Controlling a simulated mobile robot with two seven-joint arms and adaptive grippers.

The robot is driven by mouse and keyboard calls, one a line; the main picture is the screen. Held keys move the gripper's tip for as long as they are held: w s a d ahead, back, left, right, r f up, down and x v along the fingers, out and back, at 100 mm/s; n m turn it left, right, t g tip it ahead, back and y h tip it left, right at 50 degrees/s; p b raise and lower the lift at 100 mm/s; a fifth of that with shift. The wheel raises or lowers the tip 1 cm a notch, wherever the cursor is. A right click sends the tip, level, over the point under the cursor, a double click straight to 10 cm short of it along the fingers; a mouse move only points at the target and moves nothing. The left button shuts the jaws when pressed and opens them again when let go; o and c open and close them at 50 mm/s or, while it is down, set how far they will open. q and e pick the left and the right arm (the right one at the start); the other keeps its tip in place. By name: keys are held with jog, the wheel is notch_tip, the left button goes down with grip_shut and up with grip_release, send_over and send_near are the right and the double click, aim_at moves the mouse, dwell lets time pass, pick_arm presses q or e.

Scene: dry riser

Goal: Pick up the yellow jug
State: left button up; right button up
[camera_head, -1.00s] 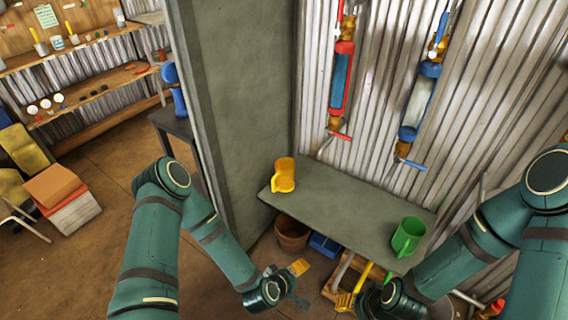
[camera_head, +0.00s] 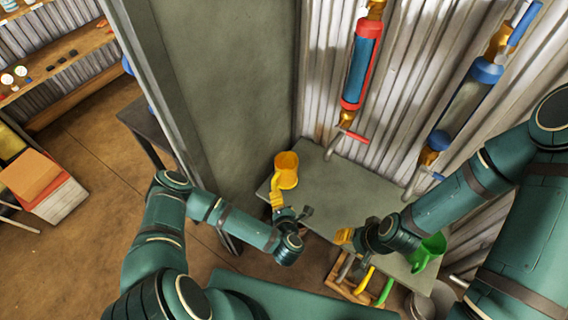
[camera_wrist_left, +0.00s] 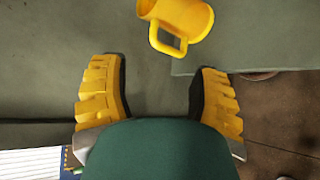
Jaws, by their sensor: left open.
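The yellow jug (camera_head: 286,172) stands on the far left end of the grey-green bench (camera_head: 345,195), near the partition. It also shows at the top of the left wrist view (camera_wrist_left: 183,18), partly cut off, with its handle toward my gripper. My left gripper (camera_head: 291,207) is just in front of the jug at the bench's left end, open and empty. In the left wrist view its yellow-padded fingers (camera_wrist_left: 158,78) are wide apart, and the jug is beyond their tips. My right gripper (camera_head: 350,238) is over the bench's front edge; its jaw opening is not clear.
A green jug (camera_head: 428,251) stands on the bench's right end, partly behind my right arm. The grey partition (camera_head: 225,85) rises at the left. Red and blue pipe fittings (camera_head: 360,68) hang on the corrugated wall. A wooden crate (camera_head: 347,280) with tools is under the bench.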

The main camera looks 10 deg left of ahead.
pick_arm(q)
jog(key=b, duration=0.2)
send_near(283, 175)
jog(key=w+a, duration=0.1)
jog(key=a, duration=0.1)
jog(key=b+x, duration=0.1)
jog(key=x, duration=0.5)
jog(key=shift+s+a, duration=0.2)
jog(key=shift+a, duration=0.2)
jog(key=shift+f, duration=0.1)
grip_shut()
jog(key=shift+s, duration=0.1)
